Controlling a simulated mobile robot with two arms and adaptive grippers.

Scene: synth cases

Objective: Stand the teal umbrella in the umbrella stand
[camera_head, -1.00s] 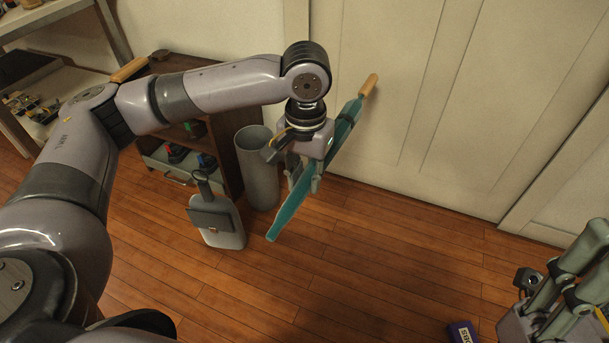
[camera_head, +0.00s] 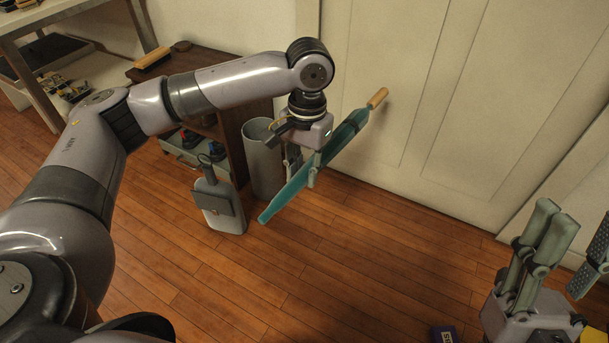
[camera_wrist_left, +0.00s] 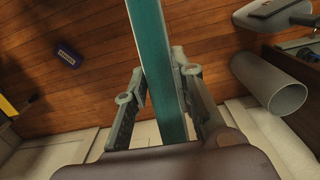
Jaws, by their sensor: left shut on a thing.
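The teal umbrella (camera_head: 345,134) is closed, with a light wooden handle at its upper right end. My left gripper (camera_head: 303,172) is shut on its canopy and holds it tilted in the air, tip pointing down left. In the left wrist view, the umbrella (camera_wrist_left: 150,40) runs between the two fingers (camera_wrist_left: 160,85). The umbrella stand (camera_head: 264,165), a plain grey cylinder, stands upright on the floor, left of and behind my left gripper. Its open mouth also shows in the left wrist view (camera_wrist_left: 270,82). My right gripper (camera_head: 560,255) is at the lower right, fingers apart, seemingly empty.
A pale door (camera_head: 430,90) closes the back. A purple box (camera_head: 443,334) lies at the front. The middle floor is clear.

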